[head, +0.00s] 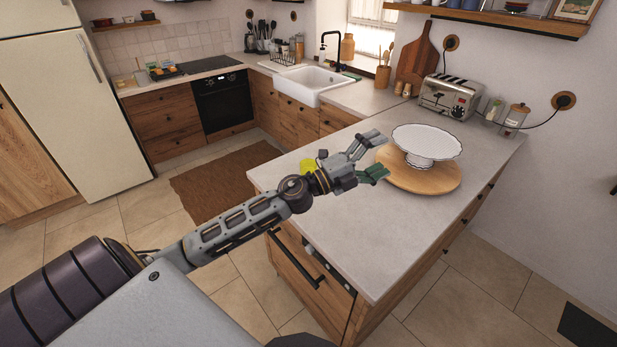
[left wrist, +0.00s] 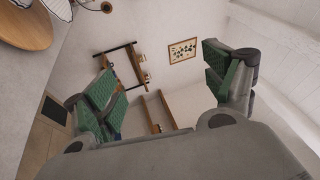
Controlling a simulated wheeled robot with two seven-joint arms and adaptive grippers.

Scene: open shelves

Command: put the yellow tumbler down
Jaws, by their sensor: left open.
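The yellow tumbler (head: 307,165) shows on the counter (head: 340,232) near its left end, partly hidden behind the wrist of my left arm. Whether it stands upright is hard to tell. My left gripper (head: 374,157) is open and empty above the counter, with its fingers pointing right, away from the tumbler. In the left wrist view, its two green-padded fingers (left wrist: 163,78) are wide apart with nothing between them, and the tumbler does not show. My right gripper is not in view.
A round wooden board (head: 432,183) with a white cake stand (head: 427,141) lies just right of my left gripper. A toaster (head: 450,96) and a glass jar (head: 514,119) stand along the wall. The counter's front part is clear.

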